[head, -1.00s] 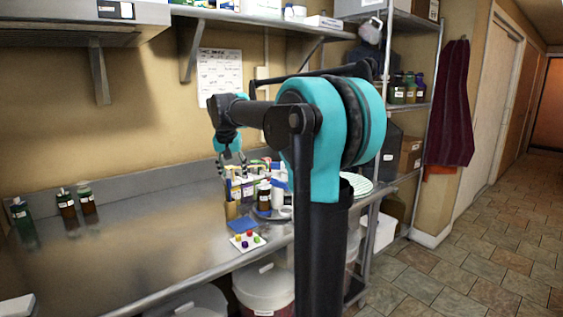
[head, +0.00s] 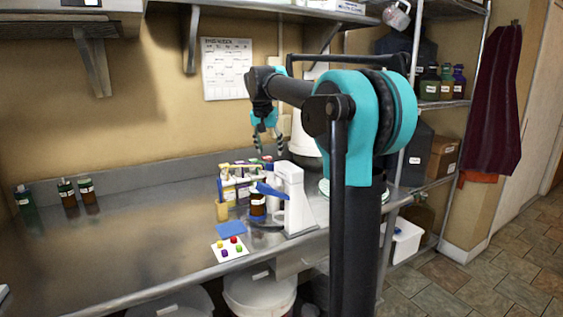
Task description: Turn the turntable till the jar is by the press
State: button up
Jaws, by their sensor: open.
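A brown jar (head: 258,206) with a white label stands upright on the counter near its front edge. A white press (head: 294,196) with a blue lever (head: 271,191) stands just right of it, and the lever reaches left over the jar's top. A dark low disc, which looks like the turntable (head: 264,228), shows around the jar's foot; much of it is hidden. My gripper (head: 268,148) is open and empty, pointing down, and appears above and behind the jar and press, apart from both.
Several bottles and small boxes (head: 236,187) crowd behind the jar. A yellow cup (head: 222,211), a blue pad (head: 231,229) and a white card with coloured dots (head: 230,249) lie to the left. Dark bottles (head: 68,194) stand far left. The counter (head: 140,235) between is clear.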

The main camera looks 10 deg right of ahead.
aim_at(272, 164)
jog(key=x, duration=0.7)
jog(key=shift+d+f, duration=0.1)
jog(key=shift+c, duration=0.2)
grip_shut()
